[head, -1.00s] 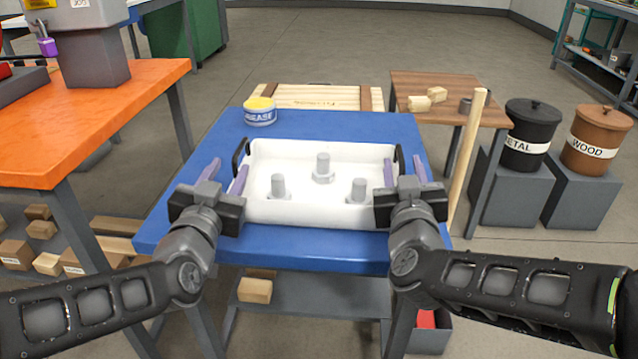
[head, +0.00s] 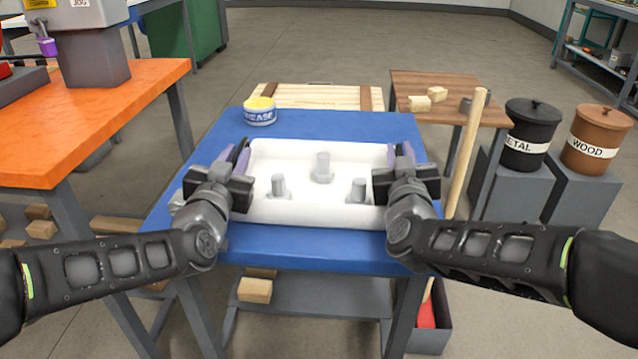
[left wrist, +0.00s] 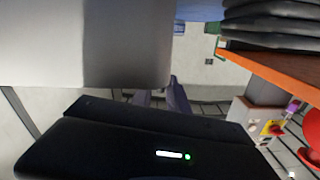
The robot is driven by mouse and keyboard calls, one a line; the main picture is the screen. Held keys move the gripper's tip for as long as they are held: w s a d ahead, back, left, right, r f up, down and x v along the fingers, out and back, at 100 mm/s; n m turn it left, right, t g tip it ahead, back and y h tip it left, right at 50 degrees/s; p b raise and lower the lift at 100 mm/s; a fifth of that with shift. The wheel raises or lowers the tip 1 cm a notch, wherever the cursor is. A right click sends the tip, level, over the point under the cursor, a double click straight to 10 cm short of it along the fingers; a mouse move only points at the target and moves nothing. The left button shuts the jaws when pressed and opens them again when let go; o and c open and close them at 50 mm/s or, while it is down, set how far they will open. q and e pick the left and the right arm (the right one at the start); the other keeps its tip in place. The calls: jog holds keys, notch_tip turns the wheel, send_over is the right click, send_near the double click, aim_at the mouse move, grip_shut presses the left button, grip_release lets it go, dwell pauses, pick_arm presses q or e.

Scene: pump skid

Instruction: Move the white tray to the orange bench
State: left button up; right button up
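The white tray (head: 300,211) rests on the blue table, with three grey upright pegs in it (head: 322,167). My left gripper (head: 236,156) is at the tray's left side, its fingers close together around the dark handle there. My right gripper (head: 400,156) is at the right side, its fingers likewise closed in on the right handle. The handles are mostly hidden by the fingers. The orange bench (head: 90,125) stands to the left and also shows in the left wrist view (left wrist: 268,72). A pale wall, apparently the tray's side (left wrist: 85,42), fills that view's upper left.
A grease tin (head: 260,111) stands on the blue table (head: 200,140) behind the tray. A grey machine (head: 92,50) occupies the bench's back; its front is clear. A wooden pole (head: 467,153) leans at the right, near the metal and wood bins (head: 528,135).

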pick_arm(q)
grip_shut()
pick_arm(e)
grip_shut()
pick_arm(q)
jog(key=shift+a+r, duration=0.15)
pick_arm(e)
jog(key=shift+d+r, duration=0.1)
dwell(0.5)
